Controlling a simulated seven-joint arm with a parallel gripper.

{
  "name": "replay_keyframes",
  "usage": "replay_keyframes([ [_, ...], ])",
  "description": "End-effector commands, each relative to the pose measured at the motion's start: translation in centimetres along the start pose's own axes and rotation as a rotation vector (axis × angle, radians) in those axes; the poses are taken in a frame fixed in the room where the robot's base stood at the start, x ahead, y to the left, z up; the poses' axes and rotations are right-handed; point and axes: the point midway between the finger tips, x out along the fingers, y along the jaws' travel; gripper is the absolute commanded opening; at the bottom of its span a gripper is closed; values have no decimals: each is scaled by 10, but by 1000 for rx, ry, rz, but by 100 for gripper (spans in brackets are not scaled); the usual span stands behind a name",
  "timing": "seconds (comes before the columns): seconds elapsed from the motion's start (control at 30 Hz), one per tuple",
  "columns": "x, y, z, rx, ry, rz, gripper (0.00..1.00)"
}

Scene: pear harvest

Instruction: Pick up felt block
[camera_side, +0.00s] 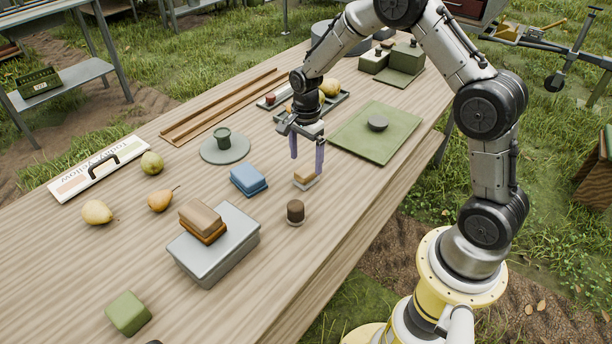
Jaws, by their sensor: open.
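Other blocks are a blue one (248,180) to the left, a brown and orange one (202,221) on a grey box, and a green one (128,313) at the front left.
The grey box (213,245) stands front left of my gripper. A dark brown round piece (295,211) stands close in front. Pears (97,212), a round plate (225,149) with a green cup, and wooden rails (220,108) lie left.

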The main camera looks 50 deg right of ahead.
Motion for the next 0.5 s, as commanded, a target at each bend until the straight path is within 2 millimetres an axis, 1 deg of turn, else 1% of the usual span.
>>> replay_keyframes([
  [0.03, 8, 2, 1, 0, 0, 5, 95],
  [0.2, 32, 2, 2, 0, 0, 4, 95],
  [0.3, 43, 2, 2, 0, 0, 3, 95],
  [0.5, 47, 2, 2, 0, 0, 0, 95],
])
